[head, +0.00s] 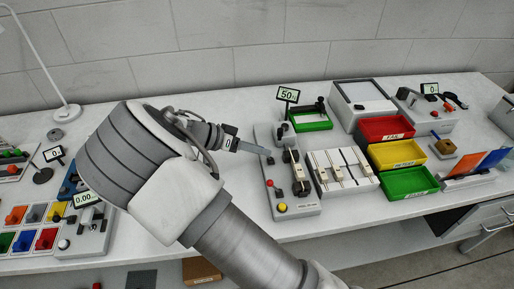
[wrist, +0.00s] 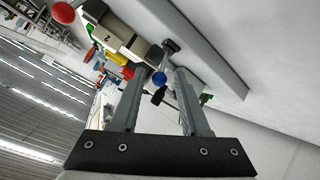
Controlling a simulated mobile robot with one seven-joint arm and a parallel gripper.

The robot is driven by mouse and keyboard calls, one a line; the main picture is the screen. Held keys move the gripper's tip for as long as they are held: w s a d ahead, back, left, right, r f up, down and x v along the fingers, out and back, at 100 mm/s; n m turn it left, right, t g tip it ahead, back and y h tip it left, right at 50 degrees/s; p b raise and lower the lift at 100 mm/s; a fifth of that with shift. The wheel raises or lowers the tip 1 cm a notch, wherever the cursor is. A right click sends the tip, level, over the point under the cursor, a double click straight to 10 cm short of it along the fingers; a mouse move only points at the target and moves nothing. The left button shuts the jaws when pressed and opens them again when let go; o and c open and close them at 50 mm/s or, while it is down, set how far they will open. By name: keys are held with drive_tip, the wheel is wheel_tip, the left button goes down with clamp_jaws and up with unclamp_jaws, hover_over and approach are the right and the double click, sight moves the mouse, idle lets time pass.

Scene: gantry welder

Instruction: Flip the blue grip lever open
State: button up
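Contact cannot be told. My gripper (wrist: 159,72) is open, with two grey fingers apart and nothing clamped. In the head view my gripper (head: 268,151) reaches right over the left part of the grey welder fixture (head: 300,208). The blue knob is tiny and hard to make out there, close to the fingertips.
The fixture carries a red knob (head: 269,183) and a yellow button with red (head: 282,208). A white clamp block (head: 345,188) stands to its right, then red (head: 372,136), yellow (head: 378,162) and green (head: 393,192) bins. A lamp (head: 67,112) stands at left.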

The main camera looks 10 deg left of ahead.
drive_tip(key=shift+r, duration=0.1)
drive_tip(key=v, duration=1.7)
drive_tip(key=shift+a+r, duration=0.15)
drive_tip(key=d+r+n+g+y+p, duration=0.15)
drive_tip(key=d+r+y, duration=0.3)
drive_tip(key=d, duration=0.65)
drive_tip(key=d+r+n+g+y, duration=0.1)
drive_tip(key=d+r+g+y, duration=0.3)
drive_tip(key=d, duration=0.7)
drive_tip(key=s+d+r+n+t, duration=0.1)
drive_tip(key=s+d+t, duration=0.1)
drive_tip(key=s+d, duration=0.2)
drive_tip(key=s+d+r+n+t+y+p, duration=0.1)
drive_tip(key=s+d+r+n+t, duration=0.1)
drive_tip(key=s+d, duration=0.2)
drive_tip(key=s+d+r+n+t+y, duration=0.1)
drive_tip(key=s+d, duration=0.3)
drive_tip(key=s, duration=0.5)
drive_tip(key=shift+s+d+r+n+t, duration=0.1)
drive_tip(key=shift+s+r+n+t, duration=0.25)
drive_tip(key=shift+r+t, duration=0.4)
